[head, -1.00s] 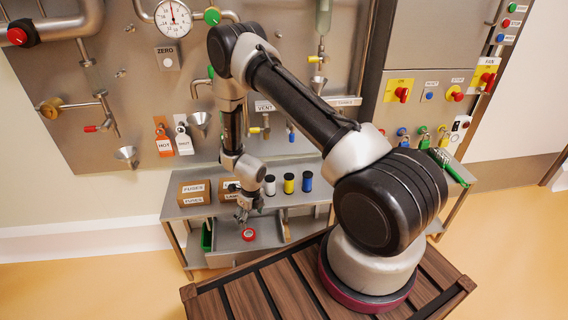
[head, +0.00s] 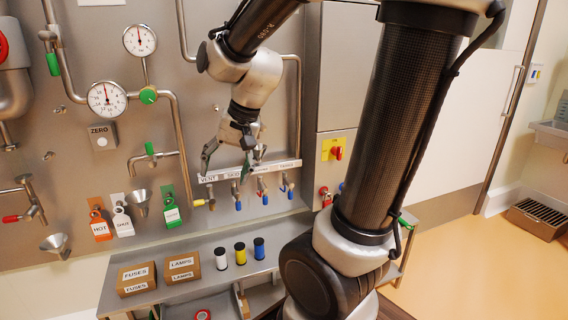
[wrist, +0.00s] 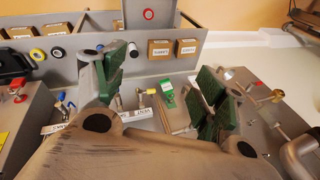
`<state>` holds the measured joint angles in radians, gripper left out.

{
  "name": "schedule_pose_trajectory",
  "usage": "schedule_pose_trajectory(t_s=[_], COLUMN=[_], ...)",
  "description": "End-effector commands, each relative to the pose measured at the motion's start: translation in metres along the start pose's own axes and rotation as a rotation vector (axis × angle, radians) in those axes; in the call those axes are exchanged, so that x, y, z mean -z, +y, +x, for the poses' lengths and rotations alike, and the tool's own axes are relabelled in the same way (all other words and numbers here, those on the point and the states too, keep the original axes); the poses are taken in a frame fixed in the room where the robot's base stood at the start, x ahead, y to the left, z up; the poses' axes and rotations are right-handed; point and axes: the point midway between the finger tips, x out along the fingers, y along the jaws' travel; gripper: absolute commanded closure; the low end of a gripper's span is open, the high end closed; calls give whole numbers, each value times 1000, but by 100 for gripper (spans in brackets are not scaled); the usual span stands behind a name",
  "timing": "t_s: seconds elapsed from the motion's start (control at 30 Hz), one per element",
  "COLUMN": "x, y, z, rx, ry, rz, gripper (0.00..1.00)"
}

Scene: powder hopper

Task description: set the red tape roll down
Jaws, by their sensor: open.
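The red tape roll (head: 203,315) lies in the grey lower tray of the bench, cut by the bottom edge of the head view. It also shows in the wrist view (wrist: 148,14), flat and clear of the fingers. My gripper (head: 230,162) is raised in front of the metal panel, near the labelled strip above the small valves, well above and apart from the roll. Its green-padded fingers are spread in the wrist view (wrist: 163,85), with nothing held between them.
The bench shelf (head: 205,285) holds cardboard boxes marked FUSES (head: 136,279) and LAMPS (head: 183,266), plus white (head: 221,259), yellow (head: 240,253) and blue (head: 259,248) cylinders. Valves (head: 262,188), pipes and funnels (head: 140,200) stick out from the panel near my gripper.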

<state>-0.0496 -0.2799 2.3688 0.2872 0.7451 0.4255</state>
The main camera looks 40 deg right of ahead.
Motion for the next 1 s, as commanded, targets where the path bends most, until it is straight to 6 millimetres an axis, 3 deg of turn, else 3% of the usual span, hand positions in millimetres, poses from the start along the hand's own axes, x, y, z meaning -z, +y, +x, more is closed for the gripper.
schedule_pose_trajectory(t_s=[0.03, 0.13, 0.37, 0.5, 1.0], x=[-12, -34, -65, -70, -69], y=[15, 47, 96, 103, 102], z=[-22, -54, -88, -92, -92], rx=[-13, -65, -168, -187, -186], ry=[29, 68, 111, 116, 116], rz=[-98, -294, -553, -593, -592], gripper=[29, 29, 29, 29, 29])
